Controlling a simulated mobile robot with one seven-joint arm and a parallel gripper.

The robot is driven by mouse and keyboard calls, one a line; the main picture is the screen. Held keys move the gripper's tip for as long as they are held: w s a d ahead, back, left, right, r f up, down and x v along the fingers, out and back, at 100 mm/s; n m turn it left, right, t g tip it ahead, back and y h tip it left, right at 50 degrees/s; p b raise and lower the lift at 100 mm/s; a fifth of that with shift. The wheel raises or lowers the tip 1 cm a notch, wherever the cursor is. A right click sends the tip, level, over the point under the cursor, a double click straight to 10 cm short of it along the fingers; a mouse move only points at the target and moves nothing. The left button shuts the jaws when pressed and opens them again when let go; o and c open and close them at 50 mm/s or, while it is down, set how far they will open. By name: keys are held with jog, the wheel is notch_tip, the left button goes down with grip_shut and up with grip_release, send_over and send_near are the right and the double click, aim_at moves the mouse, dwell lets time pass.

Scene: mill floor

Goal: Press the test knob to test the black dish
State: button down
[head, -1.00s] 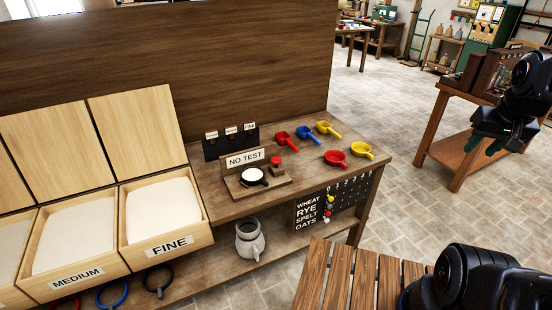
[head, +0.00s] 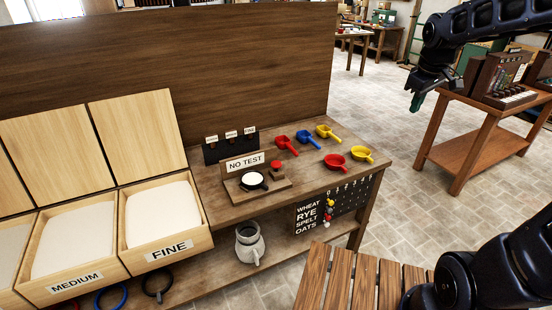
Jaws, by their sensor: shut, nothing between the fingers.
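The test knob (head: 276,167) is a red knob on the wooden test stand (head: 238,195), on the worktop. The black dish (head: 265,186) sits on the stand left of the knob and holds white contents. A sign reading NO TEST (head: 245,162) stands behind the dish. My gripper (head: 414,103) is at the upper right, shut and empty, pointing down. It is in the air to the right of the bench, well apart from the knob.
Red, blue and yellow scoops (head: 335,160) lie on the worktop right of the stand. Open bins labelled MEDIUM and FINE (head: 172,252) are at left. A grey jug (head: 249,243) stands on the lower shelf. A slatted wooden surface (head: 340,280) is in front. A side table (head: 470,150) stands at right.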

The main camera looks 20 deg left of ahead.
jog(key=w+a+f+n, duration=0.2)
jog(key=w+a+n, duration=0.35)
jog(key=a, duration=0.55)
jog(key=n+g, duration=0.3)
jog(key=n, duration=0.9)
send_over(276, 163)
notch_tip(276, 163, down, 17)
jog(key=shift+s+m, duration=0.2)
jog(key=shift+m, duration=0.05)
jog(key=shift+f, duration=0.1)
notch_tip(276, 163, down, 14)
